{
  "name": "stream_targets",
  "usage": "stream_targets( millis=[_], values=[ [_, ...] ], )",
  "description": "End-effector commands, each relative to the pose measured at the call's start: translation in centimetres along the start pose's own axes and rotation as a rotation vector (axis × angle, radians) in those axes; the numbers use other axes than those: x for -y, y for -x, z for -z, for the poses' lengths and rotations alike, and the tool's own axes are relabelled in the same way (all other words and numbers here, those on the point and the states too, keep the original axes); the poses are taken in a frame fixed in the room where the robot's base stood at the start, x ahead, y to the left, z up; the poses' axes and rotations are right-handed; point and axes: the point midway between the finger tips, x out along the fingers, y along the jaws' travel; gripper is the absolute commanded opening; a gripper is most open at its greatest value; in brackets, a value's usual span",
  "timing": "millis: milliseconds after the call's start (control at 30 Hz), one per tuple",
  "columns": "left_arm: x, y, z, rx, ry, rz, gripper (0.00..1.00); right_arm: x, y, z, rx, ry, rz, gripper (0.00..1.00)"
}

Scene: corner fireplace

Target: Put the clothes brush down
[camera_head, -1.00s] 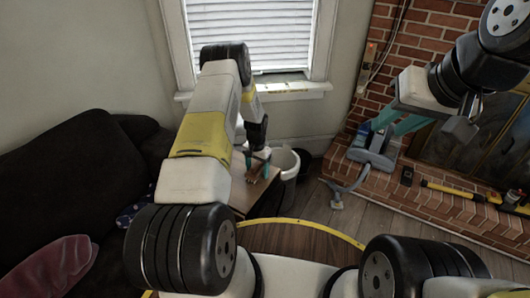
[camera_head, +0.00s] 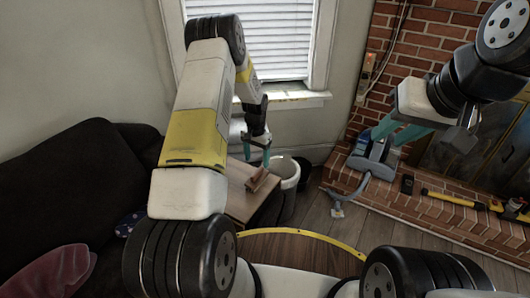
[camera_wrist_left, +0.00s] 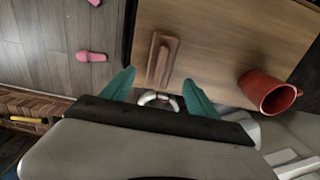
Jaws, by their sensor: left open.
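The clothes brush (camera_head: 257,180), a brown wooden bar, lies on the light wooden top of a small table (camera_head: 236,199). In the left wrist view the brush (camera_wrist_left: 162,60) lies lengthwise, ahead of the fingers and clear of them. My left gripper (camera_head: 257,155) is open and empty, just above and behind the brush; its teal fingertips (camera_wrist_left: 160,84) stand wide apart. My right gripper (camera_head: 397,132) is at the right, over the brick hearth, far from the brush; its two teal fingers look apart with nothing between them.
A white bin (camera_head: 287,178) stands right beside the table. A dark sofa (camera_head: 70,190) is at left. A blue-grey vacuum cleaner (camera_head: 372,158) and a yellow-black tool (camera_head: 455,199) lie on the hearth.

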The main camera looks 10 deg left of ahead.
Motion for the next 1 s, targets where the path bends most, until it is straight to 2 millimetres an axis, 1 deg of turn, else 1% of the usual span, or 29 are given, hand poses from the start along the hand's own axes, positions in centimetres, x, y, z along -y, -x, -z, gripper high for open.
stream_targets(
  millis=[67,167,267,300,367,400,467,500,567,600,667,700,767,800,867,900,967,1000],
  values=[
    [-0.1,0.7,0.0,0.000,0.000,0.000,0.69,0.0,0.0,0.0,0.000,0.000,0.000,0.33],
    [-0.1,2.6,0.0,-0.014,0.007,0.002,0.69,0.0,0.0,0.0,0.000,0.000,0.000,0.33],
    [-0.3,6.7,-0.1,-0.047,0.026,0.007,0.69,0.0,0.0,0.0,0.000,0.000,0.000,0.33],
    [-0.5,8.8,-0.4,-0.065,0.037,0.010,0.69,0.0,0.0,0.0,0.000,0.000,0.000,0.33],
    [-0.9,12.4,-1.1,-0.095,0.055,0.012,0.69,0.0,0.0,0.0,0.000,0.000,0.000,0.33],
    [-1.3,14.8,-1.7,-0.115,0.068,0.012,0.69,0.0,0.0,0.0,0.000,0.000,0.000,0.33],
    [-2.0,18.3,-2.8,-0.147,0.086,0.013,0.69,0.0,0.0,0.0,0.000,0.000,0.000,0.33],
    [-2.5,20.4,-3.7,-0.168,0.098,0.012,0.69,0.0,0.0,0.0,0.000,0.000,0.000,0.33],
    [-3.3,23.5,-5.2,-0.200,0.117,0.010,0.69,0.0,0.0,0.0,0.000,0.000,0.000,0.33],
    [-3.9,25.4,-6.3,-0.220,0.128,0.008,0.69,0.0,0.0,0.0,0.000,0.000,0.000,0.33],
    [-4.9,28.0,-8.0,-0.253,0.145,0.005,0.69,0.0,0.0,0.0,0.000,0.000,0.000,0.33],
    [-5.5,29.7,-9.2,-0.275,0.156,0.002,0.69,0.0,0.0,0.0,0.000,0.000,0.000,0.33],
    [-6.5,31.9,-11.3,-0.307,0.172,-0.003,0.69,0.0,0.0,0.0,0.000,0.000,0.000,0.33],
    [-7.3,33.2,-12.7,-0.328,0.182,-0.007,0.69,0.0,0.0,0.0,0.000,0.000,0.000,0.33],
    [-8.4,34.9,-14.8,-0.360,0.197,-0.014,0.69,0.0,0.0,0.0,0.000,0.000,0.000,0.33],
    [-9.1,35.9,-16.2,-0.382,0.207,-0.019,0.69,0.0,0.0,0.0,0.000,0.000,0.000,0.33],
    [-10.2,37.1,-18.5,-0.415,0.221,-0.028,0.69,0.0,0.0,0.0,0.000,0.000,0.000,0.33],
    [-11.0,37.8,-20.0,-0.436,0.230,-0.033,0.69,0.0,0.0,0.0,0.000,0.000,0.000,0.33]
  ],
)
